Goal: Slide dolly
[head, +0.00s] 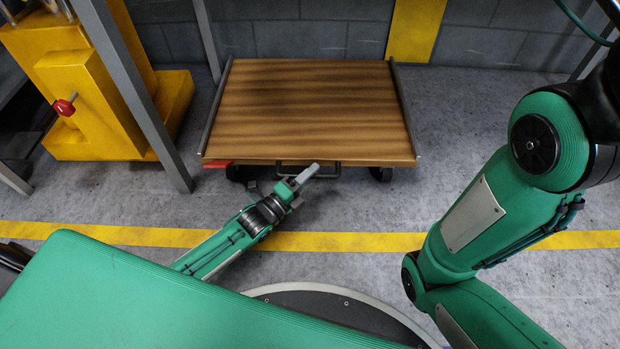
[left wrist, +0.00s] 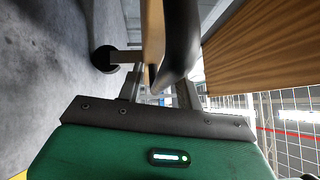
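The dolly is a low cart with a striped wooden deck (head: 310,105), dark side rails and black wheels (head: 380,173). It stands on the floor near the wall. A dark handle (head: 325,168) is on its near edge. My left gripper (head: 307,176) is at that handle, low in front of the dolly. In the left wrist view its fingers (left wrist: 160,95) stand apart, with the dark handle (left wrist: 181,38) rising close in front of and between them. I cannot tell whether they touch it. My right arm shows at the right, but its gripper is out of view.
A yellow machine base (head: 110,95) with a red knob (head: 65,106) and a grey post (head: 135,95) stand left of the dolly. A grey block wall (head: 300,30) is behind. A yellow floor line (head: 340,242) crosses in front. The floor to the right is clear.

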